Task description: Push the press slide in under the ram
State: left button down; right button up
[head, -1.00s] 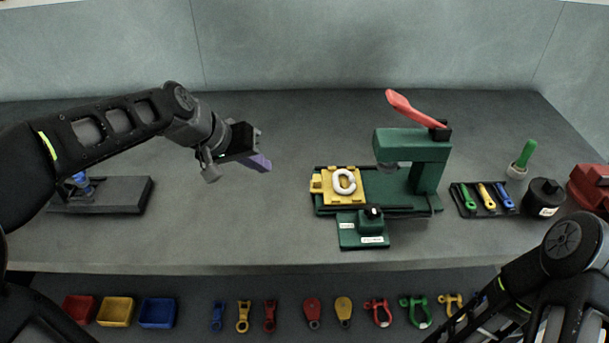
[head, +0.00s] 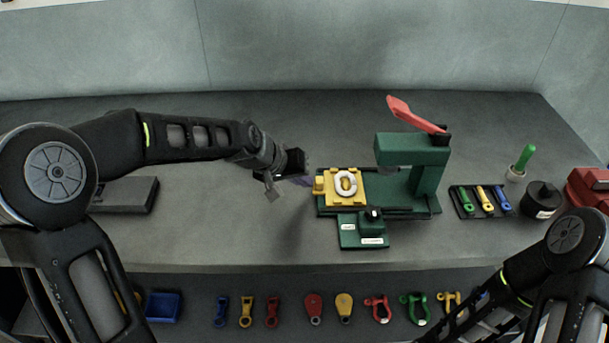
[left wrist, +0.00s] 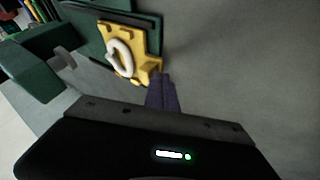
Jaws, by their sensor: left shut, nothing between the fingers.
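The yellow press slide (head: 346,187) sits on the left part of the green press base, out to the left of the ram (head: 391,168). A white C-shaped link (head: 346,182) lies on the slide. My left gripper (head: 306,181) is shut and empty, just left of the slide's yellow end block (head: 319,185). In the left wrist view its purple fingers (left wrist: 161,93) point at the slide (left wrist: 128,55), close to the end block; I cannot tell if they touch. The white link (left wrist: 119,58) shows there too. My right gripper is not in view.
The press (head: 430,175) has a raised red lever (head: 413,113). A small green block with labels (head: 362,239) stands at its front. A tool tray (head: 483,202) and black pot (head: 542,199) are at right.

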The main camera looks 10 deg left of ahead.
aim_at(352, 182)
pick_arm(q)
jog(key=shift+w+d, duration=0.1)
jog(key=shift+d, duration=0.1)
jog(key=d, duration=0.3)
jog(key=w+d, duration=0.1)
jog(key=d, duration=0.2)
jog(key=w+d, duration=0.1)
jog(key=d, duration=0.2)
jog(key=shift+w+d, duration=0.1)
jog(key=shift+w, duration=0.05)
jog(key=shift+d, duration=0.3)
